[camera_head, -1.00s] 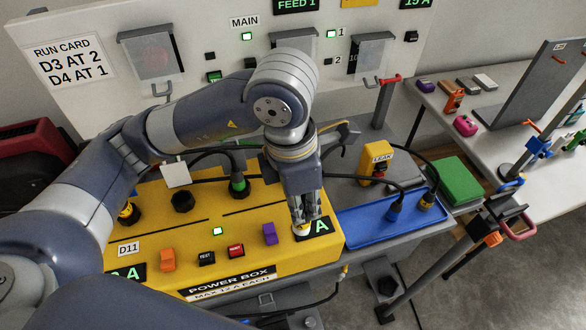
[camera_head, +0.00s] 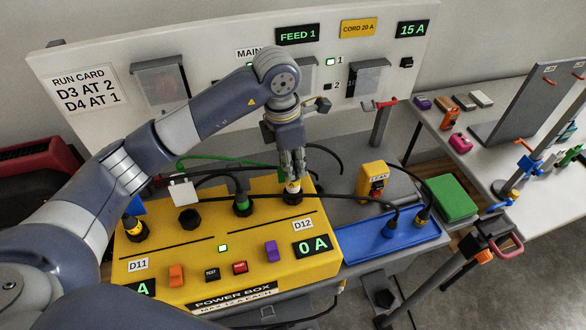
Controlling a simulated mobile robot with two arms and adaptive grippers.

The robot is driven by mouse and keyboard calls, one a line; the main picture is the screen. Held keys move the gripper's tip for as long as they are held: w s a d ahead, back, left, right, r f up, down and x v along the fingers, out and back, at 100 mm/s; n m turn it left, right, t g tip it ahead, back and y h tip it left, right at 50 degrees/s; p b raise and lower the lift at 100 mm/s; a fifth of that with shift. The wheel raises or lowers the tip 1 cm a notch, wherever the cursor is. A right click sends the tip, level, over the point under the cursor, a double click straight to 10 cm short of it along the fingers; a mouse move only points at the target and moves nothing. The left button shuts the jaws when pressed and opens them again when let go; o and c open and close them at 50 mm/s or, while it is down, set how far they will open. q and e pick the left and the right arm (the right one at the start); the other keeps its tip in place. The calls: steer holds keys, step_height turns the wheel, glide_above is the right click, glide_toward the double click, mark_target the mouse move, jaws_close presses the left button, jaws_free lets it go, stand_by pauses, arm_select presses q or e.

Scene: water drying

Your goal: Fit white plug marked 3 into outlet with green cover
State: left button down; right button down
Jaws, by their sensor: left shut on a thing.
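My left gripper (camera_head: 292,178) points down over the back right of the yellow power box (camera_head: 205,262), fingers shut on a white plug (camera_head: 292,188). The plug is upright, with a dark ring at its foot. I cannot tell whether it is seated in an outlet or just above one; its number is not readable. A bit of green (camera_head: 282,173) beside the fingers may be the green cover, mostly hidden by the gripper. My right gripper is not in view.
A green plug (camera_head: 243,203), an empty black outlet (camera_head: 188,218) with a white cover (camera_head: 181,191), and a yellow-black plug (camera_head: 134,231) line the box. A blue tray (camera_head: 375,250) holds two plugs. A yellow LEAK tester (camera_head: 371,180) stands behind it. Black cords cross the box.

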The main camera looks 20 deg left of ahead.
arm_select(q)
step_height(320, 180, down, 3)
steer(key=shift+r+p, duration=0.1)
steer(key=shift+p, duration=0.55)
steer(key=shift+f, duration=0.2)
steer(key=shift+f+b, duration=0.2)
steer(key=shift+b, duration=0.1)
steer(key=c, duration=1.8)
jaws_free()
steer(key=shift+r, duration=0.1)
steer(key=shift+r, duration=0.1)
steer(key=shift+r, duration=0.2)
steer(key=shift+s+a+r+b, duration=0.2)
steer(key=shift+r+b, duration=0.3)
steer(key=shift+r, duration=1.45)
steer(key=shift+s+a+r+b, duration=0.15)
steer(key=shift+r+b, duration=0.4)
steer(key=shift+r, duration=1.35)
steer(key=shift+s+a+r+b, duration=0.2)
steer(key=shift+r+b, duration=0.3)
steer(key=shift+r, duration=1.45)
